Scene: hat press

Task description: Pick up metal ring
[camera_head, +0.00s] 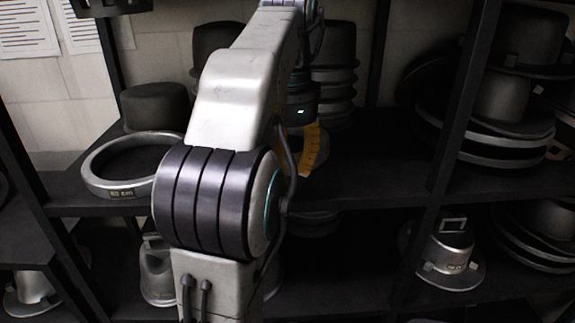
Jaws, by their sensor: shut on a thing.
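A grey metal ring (117,190) shows at the left, on or just above the middle shelf, with a label on its front. My arm covers its right edge. The end of my arm is a dark wrist with a small green light, in the middle of the view. My gripper (310,150) is below it and mostly hidden behind my arm; a yellow curved piece with dark marks shows there. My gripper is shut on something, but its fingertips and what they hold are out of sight. I cannot tell whether they touch the ring.
A dark hat block (155,106) stands behind the ring. Stacked hat forms (487,120) fill the right of the middle shelf (375,180), whose centre right is clear. Metal forms (449,250) stand on the lower shelf. Dark uprights frame the shelves.

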